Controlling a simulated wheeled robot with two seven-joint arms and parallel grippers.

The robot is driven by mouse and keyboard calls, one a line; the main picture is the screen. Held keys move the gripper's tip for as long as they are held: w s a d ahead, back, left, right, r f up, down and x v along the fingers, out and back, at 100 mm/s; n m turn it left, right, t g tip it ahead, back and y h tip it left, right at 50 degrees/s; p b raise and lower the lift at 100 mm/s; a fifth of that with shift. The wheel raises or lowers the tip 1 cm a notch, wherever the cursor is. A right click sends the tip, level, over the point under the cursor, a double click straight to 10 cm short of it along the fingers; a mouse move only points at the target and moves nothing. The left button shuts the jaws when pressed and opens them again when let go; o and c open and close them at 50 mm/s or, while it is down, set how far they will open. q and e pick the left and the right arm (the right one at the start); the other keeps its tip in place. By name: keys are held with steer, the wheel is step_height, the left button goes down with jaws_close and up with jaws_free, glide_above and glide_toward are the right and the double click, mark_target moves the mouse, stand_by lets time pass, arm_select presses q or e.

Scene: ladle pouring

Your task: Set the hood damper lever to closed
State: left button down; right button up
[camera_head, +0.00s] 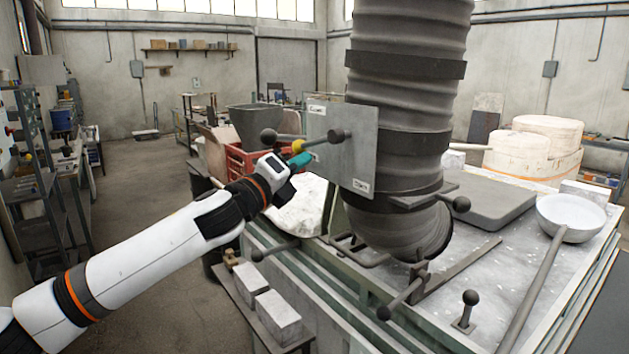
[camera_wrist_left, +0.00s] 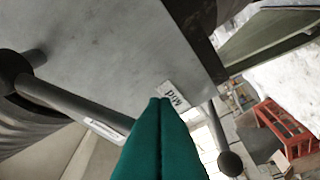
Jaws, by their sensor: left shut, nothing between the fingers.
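The hood damper's grey metal plate (camera_head: 352,155) stands upright in front of the ribbed duct. It has a small white label at its upper left and another at its lower right, too small to read surely in the head view. A dark lever with a ball knob (camera_head: 268,136) sticks out left of the plate, level with a dark round hub (camera_head: 337,135). My left gripper (camera_head: 300,159) is shut and empty, its green fingers beside the plate just below the lever. In the left wrist view the fingers (camera_wrist_left: 160,130) overlap the plate (camera_wrist_left: 110,55) and partly hide the dark rod (camera_wrist_left: 80,103). Contact is unclear. My right gripper is out of view.
The ribbed duct (camera_head: 405,100) rises behind the plate. Below it, several ball-ended handles stick out over the bench. A ladle (camera_head: 571,215) lies at the right beside a dark slab (camera_head: 480,200). A red crate (camera_head: 243,160) stands behind my left arm.

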arm_select(q)
steer(key=shift+a+r+m+h, duration=0.15)
steer(key=shift+r+m+h, duration=0.25)
steer(key=shift+r+m, duration=0.5)
steer(key=shift+w+a+r+m, duration=0.1)
steer(key=shift+w+r+m, duration=0.05)
steer(key=shift+m, duration=0.35)
steer(key=shift+w+a+r+m+h+p, duration=0.2)
steer(key=shift+r+m+h+p, duration=0.1)
steer(key=shift+m+h, duration=0.15)
steer(key=shift+r+m, duration=0.25)
steer(key=shift+m, duration=0.2)
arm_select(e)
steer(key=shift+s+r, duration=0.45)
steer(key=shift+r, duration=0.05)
arm_select(q)
steer(key=shift+w, duration=0.1)
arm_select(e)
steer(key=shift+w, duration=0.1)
